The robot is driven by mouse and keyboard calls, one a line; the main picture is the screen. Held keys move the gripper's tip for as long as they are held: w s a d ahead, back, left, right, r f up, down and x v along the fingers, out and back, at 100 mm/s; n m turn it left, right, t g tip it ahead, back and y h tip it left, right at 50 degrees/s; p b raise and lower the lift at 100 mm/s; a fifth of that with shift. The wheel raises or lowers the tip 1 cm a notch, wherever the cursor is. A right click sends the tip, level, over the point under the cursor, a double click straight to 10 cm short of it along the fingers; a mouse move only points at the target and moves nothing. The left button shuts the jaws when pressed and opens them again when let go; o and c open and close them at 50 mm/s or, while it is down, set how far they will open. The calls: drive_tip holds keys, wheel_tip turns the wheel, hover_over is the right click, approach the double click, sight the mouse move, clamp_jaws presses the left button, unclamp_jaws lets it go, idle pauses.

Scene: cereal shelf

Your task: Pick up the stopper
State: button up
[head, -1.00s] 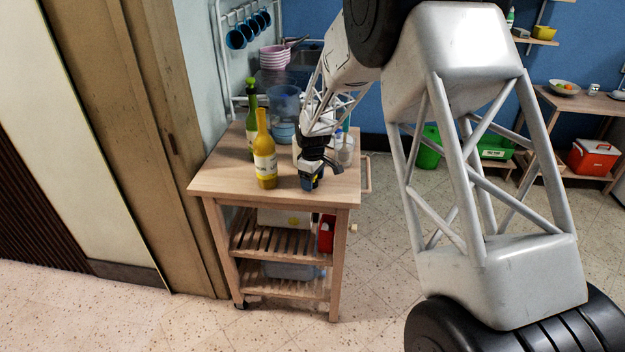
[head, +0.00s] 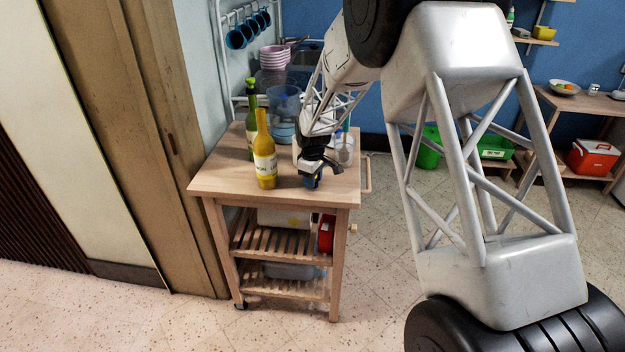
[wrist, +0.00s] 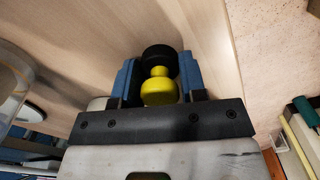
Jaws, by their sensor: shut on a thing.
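The stopper (wrist: 158,90), with a yellow knob and a dark round end, sits between the two blue fingers of my gripper (wrist: 160,72) in the wrist view. The fingers are shut on it. In the head view my gripper (head: 311,182) points down, low over the front right part of the wooden cart top (head: 225,180). The stopper is hidden there behind the gripper. I cannot tell whether it touches the cart top.
A yellow bottle (head: 265,165) stands left of my gripper, with a green bottle (head: 250,125) behind it. A clear glass (head: 344,148) stands behind and to the right. The cart's front left corner is clear. The cart's right edge is close to my gripper.

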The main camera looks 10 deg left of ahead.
drive_tip(key=shift+r, duration=0.1)
drive_tip(key=shift+r, duration=0.75)
wheel_tip(320, 180, up, 2)
drive_tip(key=shift+r, duration=0.1)
drive_tip(key=s+d, duration=0.2)
drive_tip(key=s, duration=0.5)
drive_tip(key=s+d+r, duration=0.1)
drive_tip(key=s+d, duration=0.2)
drive_tip(key=s, duration=0.5)
drive_tip(key=shift+d, duration=0.15)
drive_tip(key=shift+r, duration=0.1)
drive_tip(key=shift+m, duration=0.3)
drive_tip(key=w+a+r, duration=0.4)
drive_tip(key=a+r, duration=0.2)
drive_tip(key=r, duration=0.2)
drive_tip(key=w+a+r, duration=0.5)
drive_tip(key=a+r, duration=0.2)
drive_tip(key=r, duration=0.2)
drive_tip(key=w+a+r, duration=0.5)
drive_tip(key=a+r, duration=0.2)
drive_tip(key=r, duration=0.2)
drive_tip(key=shift+w+a+r, duration=0.1)
drive_tip(key=shift+a+r, duration=0.05)
drive_tip(key=shift+r, duration=0.05)
drive_tip(key=shift+f, duration=0.1)
